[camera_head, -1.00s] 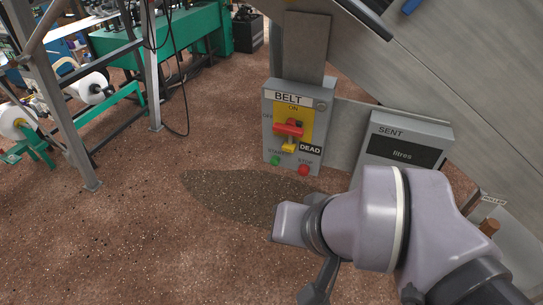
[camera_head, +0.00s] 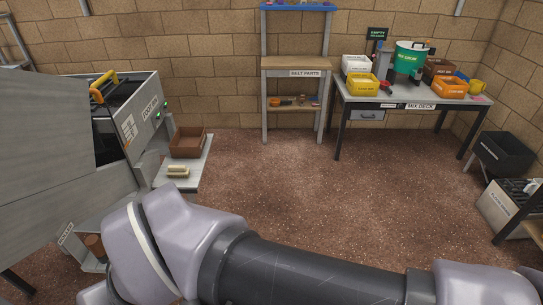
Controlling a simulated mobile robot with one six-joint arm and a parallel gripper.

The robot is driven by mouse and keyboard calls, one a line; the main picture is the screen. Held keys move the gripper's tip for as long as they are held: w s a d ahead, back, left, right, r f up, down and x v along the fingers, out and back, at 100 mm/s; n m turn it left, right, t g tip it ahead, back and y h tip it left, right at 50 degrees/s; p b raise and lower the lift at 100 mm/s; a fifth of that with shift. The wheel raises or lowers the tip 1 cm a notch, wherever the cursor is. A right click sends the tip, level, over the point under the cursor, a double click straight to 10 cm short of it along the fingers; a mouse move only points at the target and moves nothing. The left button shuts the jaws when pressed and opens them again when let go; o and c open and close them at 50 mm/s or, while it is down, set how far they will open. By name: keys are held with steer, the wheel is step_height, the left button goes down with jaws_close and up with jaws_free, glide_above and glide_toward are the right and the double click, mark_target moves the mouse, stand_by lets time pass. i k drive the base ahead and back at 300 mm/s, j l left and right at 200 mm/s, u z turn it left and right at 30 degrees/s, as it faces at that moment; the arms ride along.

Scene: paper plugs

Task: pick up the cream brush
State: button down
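A small cream block-like thing, which looks like the cream brush (camera_head: 178,171), lies on a light grey side shelf (camera_head: 196,173) at the left. It sits near the shelf's front edge, in front of a brown open box (camera_head: 187,142). Its bristles are too small to make out. My arm crosses the bottom of the view, below and in front of the shelf, apart from the brush in the picture. My gripper is out of view.
A grey machine (camera_head: 128,120) with a yellow handle stands beside the shelf. The BELT PARTS rack (camera_head: 294,64) and the MIX DECK table (camera_head: 415,101) stand along the back wall. A dark bin (camera_head: 502,155) is at the right. The middle floor is clear.

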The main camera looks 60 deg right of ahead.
mark_target(173, 171)
steer(key=z, duration=1.15)
steer(key=u, duration=2.55)
steer(key=z, duration=2.55)
steer(key=i+j+z, duration=0.1)
steer(key=i, duration=0.4)
steer(key=i+j+z, duration=0.1)
steer(key=i, duration=0.45)
steer(key=i+j+z, duration=0.1)
steer(key=i+j, duration=0.2)
steer(key=i, duration=0.2)
steer(key=i+j+z, duration=0.1)
steer(key=i+j, duration=0.15)
steer(key=i, duration=0.25)
